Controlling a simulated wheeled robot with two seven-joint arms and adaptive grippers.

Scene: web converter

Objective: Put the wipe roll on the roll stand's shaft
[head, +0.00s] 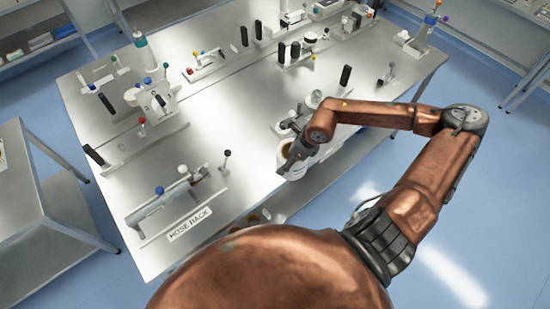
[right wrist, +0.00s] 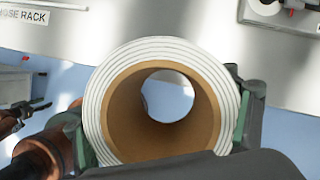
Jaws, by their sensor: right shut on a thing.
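The wipe roll (head: 293,172) is white with a brown cardboard core. It is held at the near edge of the table in the head view. In the right wrist view the wipe roll (right wrist: 122,112) fills the middle, its open bore facing the camera. My right gripper (head: 291,150) is shut on it, with a finger on each side of the roll (right wrist: 165,130). A dark gripper on a copper arm, apparently my left one (right wrist: 30,112), shows at the left of the right wrist view; its opening is unclear. I cannot clearly pick out the roll stand's shaft.
A steel table (head: 235,125) carries several fixtures. A hose rack (head: 172,205) stands at the near left, with a label (head: 190,226). A fixture with a pale disc and red knob (right wrist: 268,8) is at the wrist view's top right. The table's middle is mostly bare.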

